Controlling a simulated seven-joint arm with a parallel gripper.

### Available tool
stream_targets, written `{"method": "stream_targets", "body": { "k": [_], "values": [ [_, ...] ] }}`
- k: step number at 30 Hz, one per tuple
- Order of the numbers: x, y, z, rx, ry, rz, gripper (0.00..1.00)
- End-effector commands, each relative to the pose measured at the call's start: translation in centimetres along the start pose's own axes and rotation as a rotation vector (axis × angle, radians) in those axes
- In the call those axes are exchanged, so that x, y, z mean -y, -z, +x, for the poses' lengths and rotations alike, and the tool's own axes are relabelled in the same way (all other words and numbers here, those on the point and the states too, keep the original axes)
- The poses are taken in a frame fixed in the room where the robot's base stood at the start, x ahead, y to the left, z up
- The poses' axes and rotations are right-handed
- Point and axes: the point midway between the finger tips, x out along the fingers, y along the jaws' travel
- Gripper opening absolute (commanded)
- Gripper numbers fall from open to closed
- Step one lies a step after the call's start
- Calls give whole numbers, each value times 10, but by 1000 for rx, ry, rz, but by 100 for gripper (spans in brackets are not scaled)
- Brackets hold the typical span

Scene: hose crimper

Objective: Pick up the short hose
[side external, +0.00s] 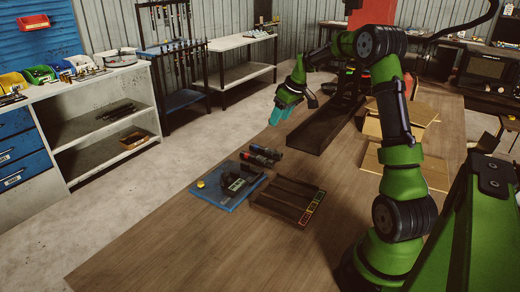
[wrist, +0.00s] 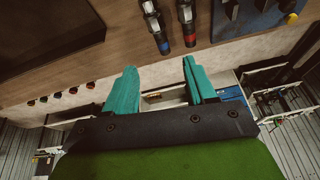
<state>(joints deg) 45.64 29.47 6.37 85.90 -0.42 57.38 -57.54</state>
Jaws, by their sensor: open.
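Two dark hose pieces (side external: 262,155) lie side by side on the wooden table, behind the blue mat. My gripper (side external: 279,114), with teal fingers, hangs above the table's far left edge, well above and apart from the hoses. In the wrist view my gripper (wrist: 160,75) is open and empty.
A blue mat (side external: 212,196) carries a dark crimping tool (side external: 238,180) and a yellow round piece (side external: 200,184). Beside it is a dark compartmented tray (side external: 280,207) with coloured labels. A long black tray (side external: 318,132) and cardboard boxes (side external: 415,122) stand farther back. The table's front is clear.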

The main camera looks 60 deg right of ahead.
Motion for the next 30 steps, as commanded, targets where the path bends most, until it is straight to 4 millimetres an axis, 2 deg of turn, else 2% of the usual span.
{"method": "stream_targets", "body": {
  "k": [2, 6, 8, 18, 21, 30],
  "values": [
    [-1, 7, -6, -15, -8, -69, 55],
    [0, 6, 2, -10, -3, -121, 55],
    [1, 5, 11, -8, -1, -123, 55],
    [2, 6, 84, -8, -1, -120, 55],
    [1, 7, 99, -9, -2, -120, 55],
    [0, 9, 124, -9, -3, -120, 55]
  ]
}}
